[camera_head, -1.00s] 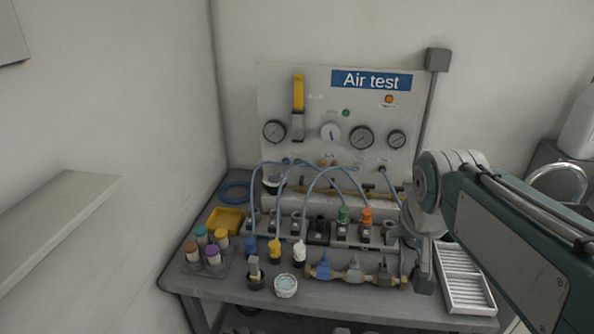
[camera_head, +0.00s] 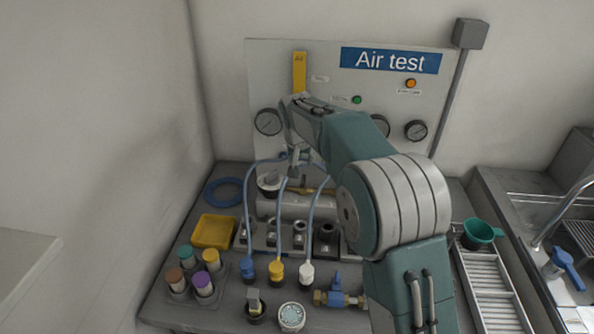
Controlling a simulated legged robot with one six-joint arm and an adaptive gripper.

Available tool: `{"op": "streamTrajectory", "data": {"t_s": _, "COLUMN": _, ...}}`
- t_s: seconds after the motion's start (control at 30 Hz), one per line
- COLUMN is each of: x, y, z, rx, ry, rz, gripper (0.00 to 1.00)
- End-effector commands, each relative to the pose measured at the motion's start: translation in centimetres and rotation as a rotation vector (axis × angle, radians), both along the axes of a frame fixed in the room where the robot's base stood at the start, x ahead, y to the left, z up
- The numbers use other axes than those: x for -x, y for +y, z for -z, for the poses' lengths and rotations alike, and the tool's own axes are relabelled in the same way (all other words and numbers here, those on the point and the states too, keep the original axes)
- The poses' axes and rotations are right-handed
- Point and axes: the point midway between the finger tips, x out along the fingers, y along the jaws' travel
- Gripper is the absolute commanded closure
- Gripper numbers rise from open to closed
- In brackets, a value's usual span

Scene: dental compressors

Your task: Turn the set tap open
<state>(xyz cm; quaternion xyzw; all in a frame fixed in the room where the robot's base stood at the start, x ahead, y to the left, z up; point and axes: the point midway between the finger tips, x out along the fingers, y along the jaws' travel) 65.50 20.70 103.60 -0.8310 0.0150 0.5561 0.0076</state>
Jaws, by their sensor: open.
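The air test panel (camera_head: 340,75) stands against the back wall. A yellow lever handle (camera_head: 299,70) points straight up on it; my wrist hides its lower end. A brass manifold with a blue-handled tap (camera_head: 336,291) lies at the front of the bench; my arm covers its right part. Which of these is the set tap I cannot tell. My gripper (camera_head: 299,160) is open, small and partly hidden below my wrist, in front of the panel's lower part. It appears empty. I cannot tell whether it touches anything.
Blue hoses (camera_head: 281,215) arch from the panel to blue, yellow and white fittings. A yellow tray (camera_head: 213,231), capped bottles (camera_head: 203,284) and a white-lidded jar (camera_head: 291,317) stand at left and front. A green cup (camera_head: 480,233) is beside the slatted tray (camera_head: 489,285) at right.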

Motion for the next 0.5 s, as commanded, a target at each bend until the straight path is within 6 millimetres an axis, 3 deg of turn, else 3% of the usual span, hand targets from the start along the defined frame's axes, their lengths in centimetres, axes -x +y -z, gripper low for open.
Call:
{"op": "streamTrajectory", "data": {"t_s": 0.17, "x": -0.6, "y": -0.2, "z": 1.4, "rx": -0.001, "ry": 0.002, "rz": 0.002, "gripper": 0.46}}
{"op": "streamTrajectory", "data": {"t_s": 0.5, "x": -3.0, "y": 0.1, "z": 7.3, "rx": 0.004, "ry": 0.003, "rz": 0.002, "gripper": 0.46}}
